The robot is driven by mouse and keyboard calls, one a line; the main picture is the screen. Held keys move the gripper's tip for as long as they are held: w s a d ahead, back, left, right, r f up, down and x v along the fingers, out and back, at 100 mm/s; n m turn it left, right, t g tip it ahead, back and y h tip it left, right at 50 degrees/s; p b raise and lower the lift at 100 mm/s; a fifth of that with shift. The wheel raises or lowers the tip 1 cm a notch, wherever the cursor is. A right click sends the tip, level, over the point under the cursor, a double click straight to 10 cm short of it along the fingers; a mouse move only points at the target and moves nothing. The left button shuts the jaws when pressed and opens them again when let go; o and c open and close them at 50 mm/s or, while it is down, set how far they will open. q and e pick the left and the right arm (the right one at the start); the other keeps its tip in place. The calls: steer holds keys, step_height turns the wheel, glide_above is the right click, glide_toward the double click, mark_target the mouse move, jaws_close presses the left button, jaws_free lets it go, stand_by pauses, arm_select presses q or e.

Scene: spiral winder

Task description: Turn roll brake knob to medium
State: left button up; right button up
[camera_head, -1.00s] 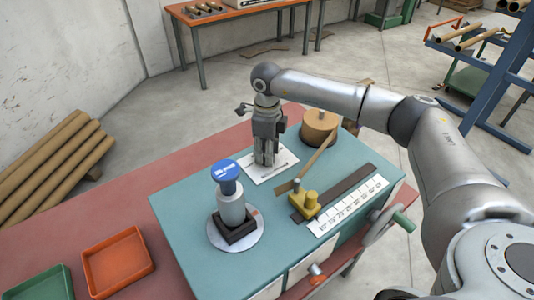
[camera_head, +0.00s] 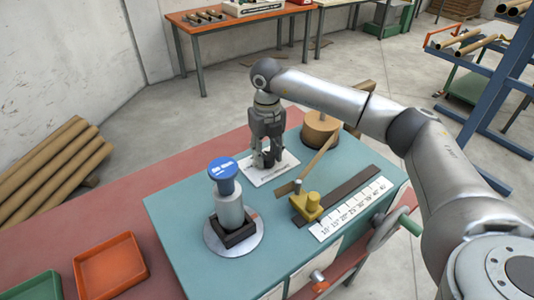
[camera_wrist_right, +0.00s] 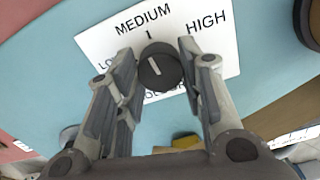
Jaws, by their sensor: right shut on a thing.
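The roll brake knob (camera_wrist_right: 160,66) is a round black knob with a white pointer line, seen in the right wrist view. It sits on a white label plate (camera_wrist_right: 100,40) printed MEDIUM, HIGH and a partly hidden LOW. The pointer's upper end leans slightly left, below the MEDIUM tick. My right gripper (camera_wrist_right: 158,68) points down with a finger on each side of the knob and is shut on it. In the head view the right gripper (camera_head: 267,164) stands over the label plate (camera_head: 284,166) and hides the knob. My left gripper is not in view.
The teal machine top (camera_head: 180,207) carries a blue-capped post (camera_head: 224,171), a yellow block (camera_head: 306,205) beside a scale strip (camera_head: 352,211), and a tan spool (camera_head: 320,128) close behind the gripper. An orange tray (camera_head: 110,266) lies at left.

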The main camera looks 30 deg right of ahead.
mark_target(267, 155)
steer(key=shift+w+r+m, duration=0.1)
steer(key=shift+r+m, duration=0.05)
steer(key=shift+m, duration=0.35)
steer(key=o, duration=1)
steer(key=shift+o, duration=0.2)
step_height(267, 155, up, 12)
stand_by(0.4)
